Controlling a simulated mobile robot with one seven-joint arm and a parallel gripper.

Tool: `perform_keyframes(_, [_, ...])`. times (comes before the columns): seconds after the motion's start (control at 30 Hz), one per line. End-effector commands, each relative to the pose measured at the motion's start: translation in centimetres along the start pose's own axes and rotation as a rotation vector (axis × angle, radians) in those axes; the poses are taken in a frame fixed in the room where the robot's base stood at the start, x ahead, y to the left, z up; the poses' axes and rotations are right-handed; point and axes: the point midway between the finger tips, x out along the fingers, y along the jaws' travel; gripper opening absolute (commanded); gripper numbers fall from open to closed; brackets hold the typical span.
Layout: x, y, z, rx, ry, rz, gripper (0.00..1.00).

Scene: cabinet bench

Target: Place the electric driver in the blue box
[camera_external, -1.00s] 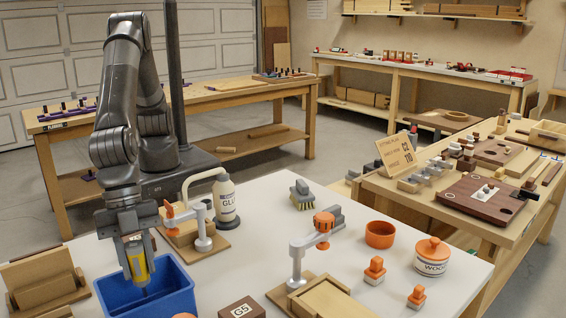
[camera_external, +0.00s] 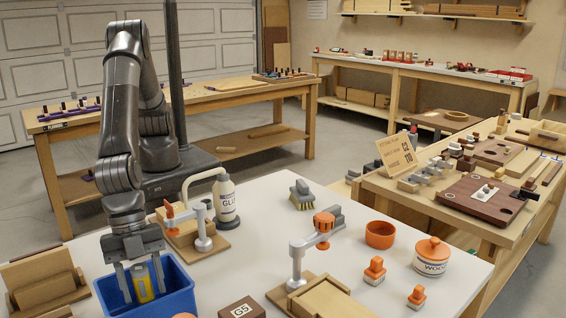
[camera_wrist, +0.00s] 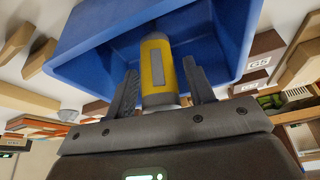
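The electric driver (camera_external: 142,284), yellow and grey, stands roughly upright inside the blue box (camera_external: 178,300) on the white table. Its lower part is hidden by the box's front wall. My gripper (camera_external: 140,282) is over the box with its fingers spread, one on each side of the driver. In the wrist view, the driver (camera_wrist: 157,68) lies between my open fingers (camera_wrist: 160,85), with a gap visible on the right, inside the blue box (camera_wrist: 85,30).
A glue bottle (camera_external: 225,200) and an orange-topped clamp (camera_external: 203,225) stand behind and right of the box. A wooden holder (camera_external: 42,280) is on its left. A brown G5 block (camera_external: 242,309) is at its right front.

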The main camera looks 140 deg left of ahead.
Motion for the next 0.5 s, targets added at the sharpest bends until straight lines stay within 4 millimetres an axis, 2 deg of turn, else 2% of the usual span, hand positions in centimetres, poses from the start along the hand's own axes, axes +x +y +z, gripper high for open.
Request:
perform_keyframes(0.3, [-0.2, 0.0, -0.1, 0.0, 0.001, 0.0, 0.52])
perform_keyframes(0.5, [-2.7, 0.0, -0.2, 0.0, 0.004, 0.001, 0.52])
